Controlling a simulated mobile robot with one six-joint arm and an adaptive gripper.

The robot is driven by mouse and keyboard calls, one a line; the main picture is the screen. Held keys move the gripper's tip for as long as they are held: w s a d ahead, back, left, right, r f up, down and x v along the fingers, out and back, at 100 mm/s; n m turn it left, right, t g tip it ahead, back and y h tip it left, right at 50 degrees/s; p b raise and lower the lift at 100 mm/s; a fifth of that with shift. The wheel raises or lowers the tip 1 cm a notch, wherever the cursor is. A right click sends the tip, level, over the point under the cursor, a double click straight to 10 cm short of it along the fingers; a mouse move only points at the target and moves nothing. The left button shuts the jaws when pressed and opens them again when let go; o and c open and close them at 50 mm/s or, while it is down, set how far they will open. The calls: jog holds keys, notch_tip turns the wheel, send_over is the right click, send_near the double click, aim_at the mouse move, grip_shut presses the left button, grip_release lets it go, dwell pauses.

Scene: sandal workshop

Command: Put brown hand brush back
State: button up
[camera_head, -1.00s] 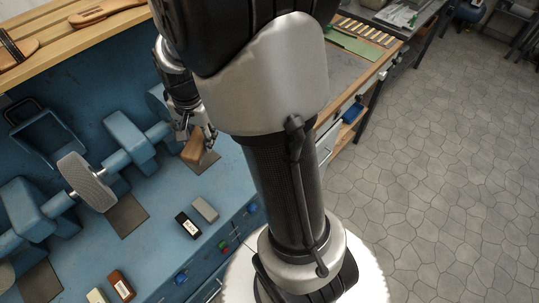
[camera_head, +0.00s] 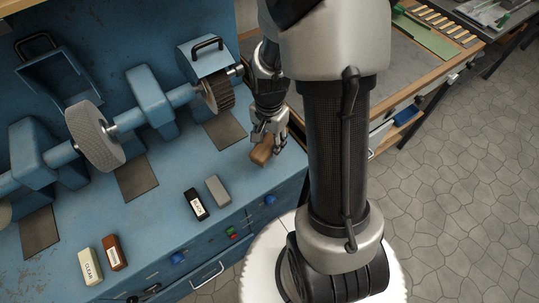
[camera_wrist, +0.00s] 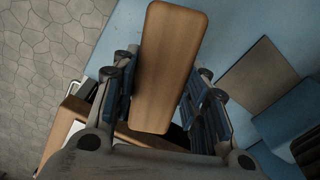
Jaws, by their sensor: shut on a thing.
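The brown hand brush (camera_head: 262,152) is a wooden block held in my gripper (camera_head: 271,134) over the right end of the blue machine bench. In the wrist view the brush (camera_wrist: 170,65) shows its flat wooden back, between the two fingers of my gripper (camera_wrist: 163,100). The gripper is shut on it. The bristles are mostly hidden. I cannot tell whether the brush touches the bench top.
The blue bench (camera_head: 165,210) carries a grinding machine with a pale wheel (camera_head: 95,136) and a dark brush wheel (camera_head: 218,93). A grey block (camera_head: 217,190), a black block (camera_head: 195,204), a brown block (camera_head: 114,252) and a cream block (camera_head: 90,266) lie along its front.

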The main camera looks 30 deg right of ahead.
notch_tip(320, 180, down, 6)
jog(key=shift+f+b, duration=0.1)
jog(key=shift+b, duration=0.85)
jog(key=o, duration=0.5)
jog(key=shift+c, duration=0.2)
jog(key=o, duration=0.5)
